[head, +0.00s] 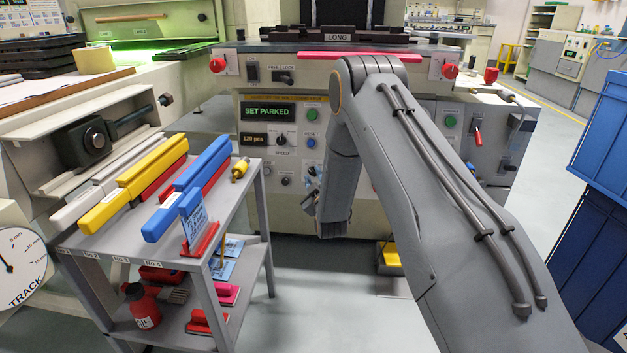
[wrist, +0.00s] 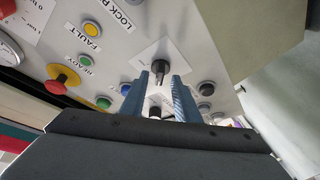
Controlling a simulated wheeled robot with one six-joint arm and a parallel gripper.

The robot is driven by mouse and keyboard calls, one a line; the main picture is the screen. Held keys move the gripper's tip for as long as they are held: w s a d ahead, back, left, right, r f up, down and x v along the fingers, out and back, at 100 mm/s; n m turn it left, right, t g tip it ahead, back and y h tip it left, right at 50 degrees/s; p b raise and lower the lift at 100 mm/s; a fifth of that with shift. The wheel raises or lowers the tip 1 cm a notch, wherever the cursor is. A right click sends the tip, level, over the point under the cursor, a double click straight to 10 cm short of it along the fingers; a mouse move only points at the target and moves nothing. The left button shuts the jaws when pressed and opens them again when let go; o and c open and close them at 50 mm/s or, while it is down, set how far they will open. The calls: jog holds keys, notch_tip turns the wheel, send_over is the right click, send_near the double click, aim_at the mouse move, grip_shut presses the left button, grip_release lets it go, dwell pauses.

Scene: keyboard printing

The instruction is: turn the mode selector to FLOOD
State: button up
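In the wrist view a black selector knob (wrist: 159,76) sits on a white label plate on the pale panel. The plate's lettering is too small to read, so I cannot tell the positions or confirm FLOOD. My gripper (wrist: 160,82) points at the panel. Its two blue fingers stand apart on either side of the knob in the picture, with gaps showing. I cannot tell how far the tips are from the panel. A second dark knob (wrist: 155,111) shows between the fingers lower down. In the head view my arm hides this part of the panel.
In the wrist view a red emergency button (wrist: 63,79), a yellow button (wrist: 91,29) and a dark button (wrist: 206,89) surround the knob. In the head view the press panel (head: 250,177) faces me, with a grey cart (head: 208,270) to the left and blue crates (head: 600,210) at right.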

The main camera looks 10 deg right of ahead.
jog(key=shift+w, duration=0.4)
grip_shut()
jog(key=m+h, duration=0.1)
jog(key=m, duration=0.1)
jog(key=m+h+p, duration=0.1)
jog(key=m, duration=0.2)
jog(key=shift+a+f+m+t+h, duration=0.1)
jog(key=shift+a+m+t+h, duration=0.1)
jog(key=shift+m+t+h, duration=0.15)
jog(key=shift+a+m+h+p, duration=0.1)
jog(key=shift+m+h+p, duration=0.15)
jog(key=shift+m+h, duration=0.85)
jog(key=shift+m+h+p, duration=0.2)
jog(key=shift+m+h, duration=0.15)
jog(key=shift+m, duration=1.4)
jog(key=shift+f, duration=0.1)
